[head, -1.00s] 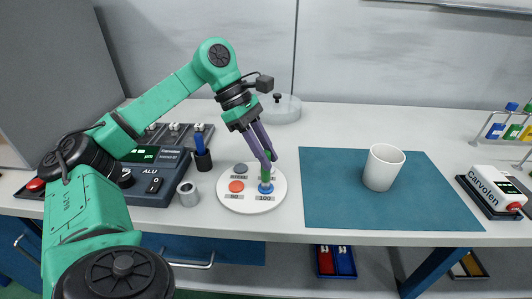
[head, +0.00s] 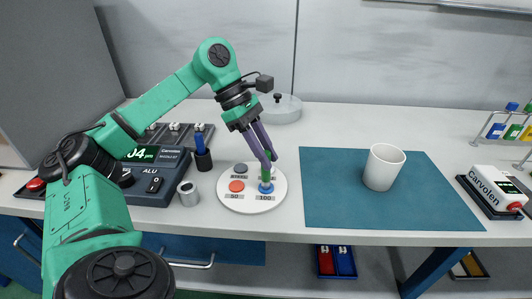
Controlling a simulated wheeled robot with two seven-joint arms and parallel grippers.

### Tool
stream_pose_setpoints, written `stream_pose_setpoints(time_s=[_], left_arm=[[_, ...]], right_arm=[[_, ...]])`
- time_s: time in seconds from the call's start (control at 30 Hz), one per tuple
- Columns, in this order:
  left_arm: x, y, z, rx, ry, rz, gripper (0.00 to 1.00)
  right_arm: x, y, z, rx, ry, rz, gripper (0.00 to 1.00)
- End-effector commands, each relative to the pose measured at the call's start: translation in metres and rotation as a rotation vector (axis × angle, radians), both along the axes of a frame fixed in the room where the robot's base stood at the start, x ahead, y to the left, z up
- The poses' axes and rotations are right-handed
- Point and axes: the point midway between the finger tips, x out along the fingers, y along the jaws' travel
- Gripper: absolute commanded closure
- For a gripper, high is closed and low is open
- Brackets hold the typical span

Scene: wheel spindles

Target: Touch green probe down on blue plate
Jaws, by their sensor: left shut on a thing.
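A white round base (head: 239,205) on the bench carries a blue plate (head: 265,188) marked 100, an orange-red plate (head: 236,186) marked 50 and a grey plate (head: 240,169). My left gripper (head: 269,158), with purple fingers, is shut on the green probe (head: 267,174) and holds it almost upright over the blue plate. The probe's lower end meets the blue plate in the picture; I cannot tell contact from a tiny gap. The fingers partly hide the probe's top and the back of the base. My right gripper is out of view.
A meter (head: 155,172) with a lit display stands at the left. A dark holder (head: 203,160) with a blue-topped item and a metal cylinder (head: 188,193) sit close left of the base. A white cup (head: 383,167) stands on a teal mat (head: 330,205) at the right.

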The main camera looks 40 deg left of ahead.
Motion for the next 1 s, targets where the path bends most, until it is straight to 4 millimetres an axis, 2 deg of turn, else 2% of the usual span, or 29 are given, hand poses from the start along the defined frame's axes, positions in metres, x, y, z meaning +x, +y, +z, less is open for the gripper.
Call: stream_pose_setpoints(time_s=[0.13, 0.77, 1.0], left_arm=[[-0.001, 0.0, 0.005, 0.002, 0.005, -0.002, 1.0], [0.0, 0.0, 0.07, 0.001, 0.002, -0.001, 1.0], [0.0, 0.0, 0.069, 0.001, 0.002, -0.001, 1.0]], right_arm=[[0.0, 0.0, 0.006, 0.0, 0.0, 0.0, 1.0], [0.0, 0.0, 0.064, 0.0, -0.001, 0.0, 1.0], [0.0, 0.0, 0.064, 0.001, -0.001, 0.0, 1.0]])
